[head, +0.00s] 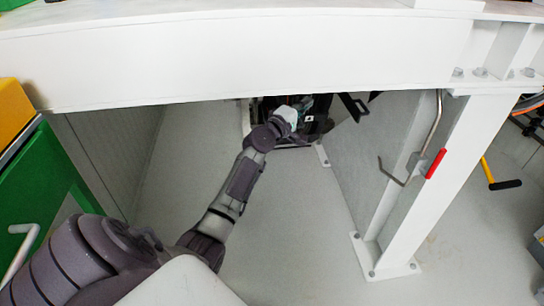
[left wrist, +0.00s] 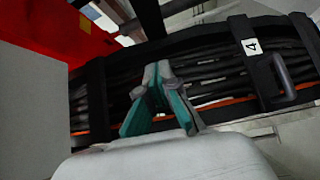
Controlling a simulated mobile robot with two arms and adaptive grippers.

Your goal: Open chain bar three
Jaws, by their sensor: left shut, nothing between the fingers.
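My left gripper (head: 300,108) reaches under the white beam, at the dark chain assembly (head: 322,122). In the left wrist view its fingers with teal pads (left wrist: 157,72) are closed together, with nothing between them. They are in front of a run of black cables (left wrist: 205,82) held by black bars. The bar at right carries a white tag "4" (left wrist: 251,46) and a black loop handle (left wrist: 284,76). Another black bar (left wrist: 97,100) stands at left, with no number visible. I cannot tell which bar is three, or whether the fingers touch anything. My right gripper is out of view.
A wide white beam (head: 240,60) spans above my left arm. A white post (head: 415,190) with a bent rod and red grip (head: 436,163) stands at right. A green cabinet (head: 45,190) is at left. A red panel (left wrist: 88,35) shows beside the cables. Grey floor is clear below.

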